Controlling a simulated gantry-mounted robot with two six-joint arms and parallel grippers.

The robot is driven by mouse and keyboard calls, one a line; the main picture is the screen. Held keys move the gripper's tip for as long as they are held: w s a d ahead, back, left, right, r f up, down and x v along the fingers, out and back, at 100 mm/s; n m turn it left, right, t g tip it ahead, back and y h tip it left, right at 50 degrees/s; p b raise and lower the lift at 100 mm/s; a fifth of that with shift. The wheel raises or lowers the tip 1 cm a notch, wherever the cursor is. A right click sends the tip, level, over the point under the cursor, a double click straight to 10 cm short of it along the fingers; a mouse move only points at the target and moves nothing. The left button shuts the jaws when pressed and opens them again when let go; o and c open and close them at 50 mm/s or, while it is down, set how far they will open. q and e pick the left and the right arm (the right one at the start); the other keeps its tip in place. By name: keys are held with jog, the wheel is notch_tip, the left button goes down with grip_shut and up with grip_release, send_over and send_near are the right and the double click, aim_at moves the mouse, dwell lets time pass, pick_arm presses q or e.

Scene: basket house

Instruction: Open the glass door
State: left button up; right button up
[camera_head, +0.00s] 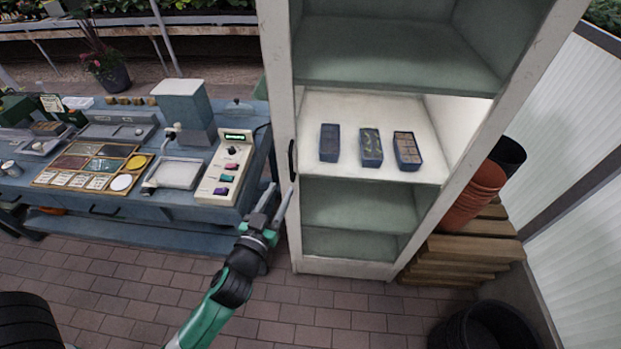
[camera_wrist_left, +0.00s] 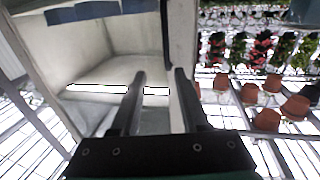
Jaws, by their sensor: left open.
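A tall white cabinet (camera_head: 278,110) stands at the centre of the head view. A dark vertical handle (camera_head: 291,160) sits on its left front upright. The glass itself is hard to make out, and the shelves show clearly through the front. My left gripper (camera_head: 280,191) is open and empty, just below the handle and close to the left upright. In the left wrist view its two fingers (camera_wrist_left: 159,74) are spread apart, with the pale cabinet interior (camera_wrist_left: 100,85) beyond them. My right gripper is not in view.
Three small blue boxes (camera_head: 371,147) stand on the lit shelf. A blue workbench (camera_head: 225,215) with a control panel (camera_head: 224,167) is left of the cabinet. Wooden pallets (camera_head: 462,255), orange pots (camera_head: 473,198) and a black tub (camera_head: 485,330) are at right. Brick floor (camera_head: 330,320) lies in front.

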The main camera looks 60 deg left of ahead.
aim_at(291, 168)
pick_arm(q)
jog(key=x, duration=0.3)
jog(key=f+x, duration=0.1)
jog(key=x, duration=0.3)
jog(key=a+x, duration=0.1)
jog(key=x, duration=0.3)
jog(key=shift+s+a+f, duration=0.1)
jog(key=shift+s+f, duration=0.1)
jog(key=shift+f, duration=0.2)
grip_shut()
dwell(1.0)
